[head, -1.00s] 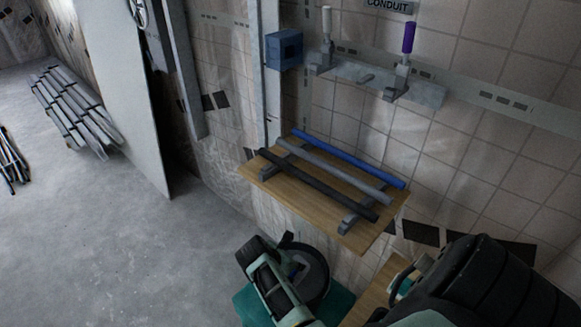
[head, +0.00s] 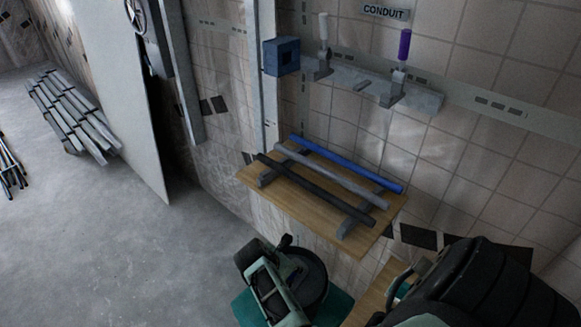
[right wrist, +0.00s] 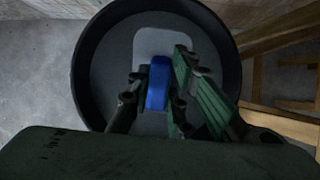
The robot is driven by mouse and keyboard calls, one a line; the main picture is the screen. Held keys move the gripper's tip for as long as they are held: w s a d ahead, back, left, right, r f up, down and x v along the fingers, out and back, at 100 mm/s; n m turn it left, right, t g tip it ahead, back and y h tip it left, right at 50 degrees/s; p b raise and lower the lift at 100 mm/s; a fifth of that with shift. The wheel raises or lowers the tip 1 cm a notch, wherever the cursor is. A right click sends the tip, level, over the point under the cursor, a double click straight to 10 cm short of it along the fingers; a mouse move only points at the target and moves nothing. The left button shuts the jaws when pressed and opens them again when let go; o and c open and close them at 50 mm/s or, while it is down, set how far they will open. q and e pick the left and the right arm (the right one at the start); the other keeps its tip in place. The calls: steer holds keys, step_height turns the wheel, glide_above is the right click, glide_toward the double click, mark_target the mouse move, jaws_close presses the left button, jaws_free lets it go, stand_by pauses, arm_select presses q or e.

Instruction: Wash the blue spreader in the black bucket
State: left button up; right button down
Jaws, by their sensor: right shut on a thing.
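The black bucket (head: 314,283) stands at the bottom middle of the head view on a teal surface. In the right wrist view the round bucket (right wrist: 82,62) fills the upper middle. My right gripper (head: 258,270) is at the bucket, overlapping its left side in the head view. In the right wrist view my right gripper (right wrist: 158,70) is shut on the blue spreader (right wrist: 158,84), which shows against the bucket's inside. How deep the spreader sits is unclear. The spreader is hidden in the head view. My left gripper is not in view.
A wooden shelf (head: 249,176) carries blue, grey and black bars on the tiled wall. Above it are a blue box (head: 281,57), two clamps on a rail and a CONDUIT sign (head: 385,12).

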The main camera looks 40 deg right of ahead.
steer(key=shift+f+b, duration=0.4)
steer(key=shift+f, duration=0.1)
steer(key=shift+r, duration=0.1)
